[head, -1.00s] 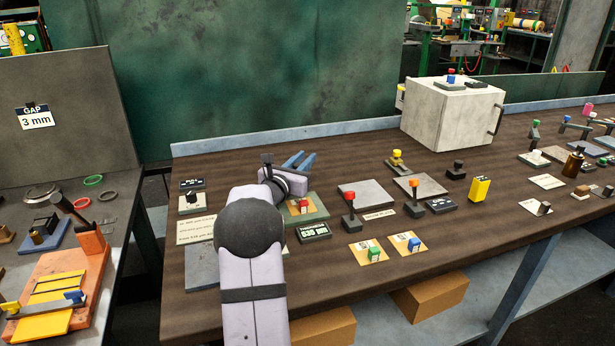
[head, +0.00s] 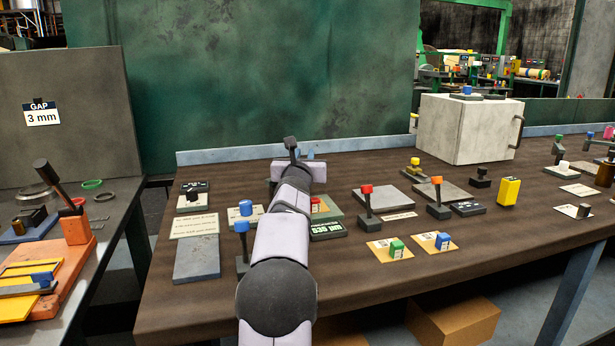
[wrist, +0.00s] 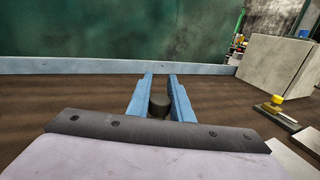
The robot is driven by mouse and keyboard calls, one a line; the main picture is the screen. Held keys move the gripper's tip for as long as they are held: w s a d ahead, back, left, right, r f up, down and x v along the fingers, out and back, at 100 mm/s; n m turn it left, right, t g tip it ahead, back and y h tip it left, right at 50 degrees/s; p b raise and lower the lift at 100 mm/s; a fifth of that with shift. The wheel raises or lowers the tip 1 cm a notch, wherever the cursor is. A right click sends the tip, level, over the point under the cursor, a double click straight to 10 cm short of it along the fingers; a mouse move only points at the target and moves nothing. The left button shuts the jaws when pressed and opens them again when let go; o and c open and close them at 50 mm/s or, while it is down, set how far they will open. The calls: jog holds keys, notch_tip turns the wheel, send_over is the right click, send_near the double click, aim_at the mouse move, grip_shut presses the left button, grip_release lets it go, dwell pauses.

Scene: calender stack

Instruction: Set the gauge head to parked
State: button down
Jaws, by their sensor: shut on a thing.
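My gripper (wrist: 160,77) shows in the wrist view with two blue fingers. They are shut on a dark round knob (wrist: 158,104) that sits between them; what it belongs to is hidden. I cannot tell for sure which thing is the gauge head. A small dark display (head: 328,230) with white text stands right of my arm, beside a green-edged plate with a red knob (head: 316,205).
Blue-knobbed levers (head: 241,228) stand close left of my arm. Red (head: 367,190) and orange (head: 437,181) levers stand to the right. A pale box (head: 465,130) is at the back right. The left bench holds an orange fixture (head: 76,232).

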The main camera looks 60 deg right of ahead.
jog(key=shift+w+d+f+n+t+y+b, duration=0.1)
jog(key=shift+w+n+t+y+b, duration=0.35)
jog(key=shift+b, duration=1.7)
jog(key=shift+w+r+t, duration=0.1)
jog(key=shift+r+t, duration=0.15)
jog(key=c, duration=1.6)
grip_release()
jog(key=shift+f, duration=0.1)
jog(key=shift+b, duration=0.35)
jog(key=shift+s+a+f+b, duration=0.1)
jog(key=shift+s+a+b, duration=0.3)
jog(key=shift+a, duration=0.25)
jog(key=shift+b+v, duration=1.3)
jog(key=shift+v, duration=1.6)
